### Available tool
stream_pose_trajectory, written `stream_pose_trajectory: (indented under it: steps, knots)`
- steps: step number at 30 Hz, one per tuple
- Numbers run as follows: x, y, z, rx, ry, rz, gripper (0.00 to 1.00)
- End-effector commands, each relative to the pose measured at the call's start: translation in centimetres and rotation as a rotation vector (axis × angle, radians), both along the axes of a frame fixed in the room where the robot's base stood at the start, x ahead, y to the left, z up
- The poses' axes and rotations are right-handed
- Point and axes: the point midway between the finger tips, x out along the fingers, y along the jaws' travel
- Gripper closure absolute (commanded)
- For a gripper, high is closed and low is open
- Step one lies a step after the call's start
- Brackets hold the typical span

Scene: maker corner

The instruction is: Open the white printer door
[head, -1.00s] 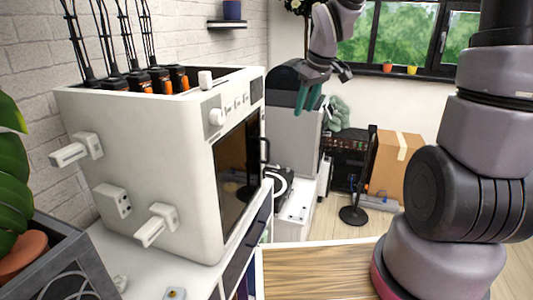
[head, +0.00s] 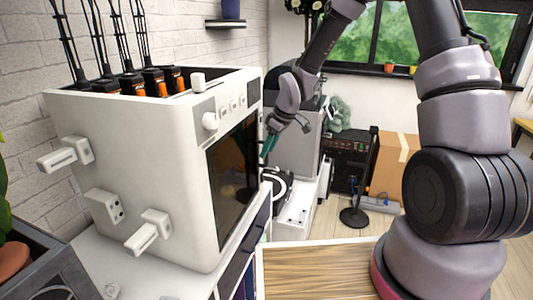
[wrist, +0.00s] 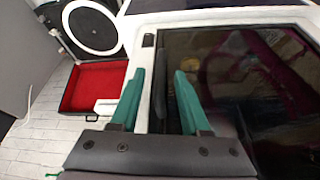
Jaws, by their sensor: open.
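The white printer (head: 150,165) stands on a white worktop at the left. Its door, a dark glass pane (head: 232,175) in a white frame, is closed and faces right. In the wrist view the glass (wrist: 240,90) fills the right side. My gripper (head: 268,147) is at the door's far edge, with its teal fingers pointing down and left. In the wrist view my gripper (wrist: 159,74) is open, one finger over the outer edge of the white frame and one over the glass. A dark upright handle (wrist: 159,100) shows between the fingers; whether they touch it is unclear.
A red-lined open case (wrist: 95,88) and a black-and-white round device (wrist: 91,29) lie beyond the door edge. A grey cabinet (head: 297,145), a black stand (head: 354,215) and a cardboard box (head: 391,165) stand behind. A wooden surface (head: 315,275) lies in front.

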Motion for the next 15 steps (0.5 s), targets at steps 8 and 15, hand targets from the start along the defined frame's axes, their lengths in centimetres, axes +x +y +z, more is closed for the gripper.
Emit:
stream_pose_trajectory:
  steps: [8,15]
  knots:
    - [0.4,0.7,-1.8,0.000,0.000,0.001,0.54]
    - [0.4,0.6,-1.8,-0.001,-0.001,0.000,0.58]
